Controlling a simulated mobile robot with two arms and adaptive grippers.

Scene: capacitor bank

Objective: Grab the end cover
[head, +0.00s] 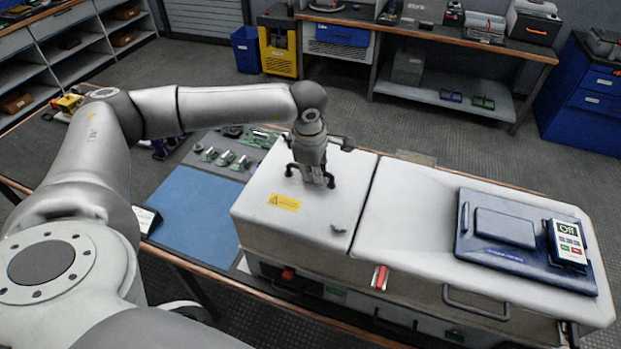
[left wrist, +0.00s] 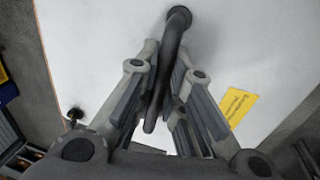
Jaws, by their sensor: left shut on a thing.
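The end cover (head: 262,211) is the white box-like section at the left end of the cabinet, with a yellow warning label on top. Its white top also fills much of the left wrist view (left wrist: 95,45). My left gripper (head: 318,182) is above the cover's top, pointing down. In the left wrist view its fingers (left wrist: 160,110) are shut around a black bar handle (left wrist: 172,50) that rises from the cover. The handle's lower end is partly hidden between the fingers. The cover sits against the longer white section, with a dark seam between. My right gripper is not in view.
The longer white cabinet section (head: 410,215) carries a blue panel (head: 500,275) and a handheld device reading "Off" (head: 567,245). A blue mat (head: 195,205) and small parts (head: 225,158) lie left of the cover. A workbench stands behind, across open floor (head: 400,130).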

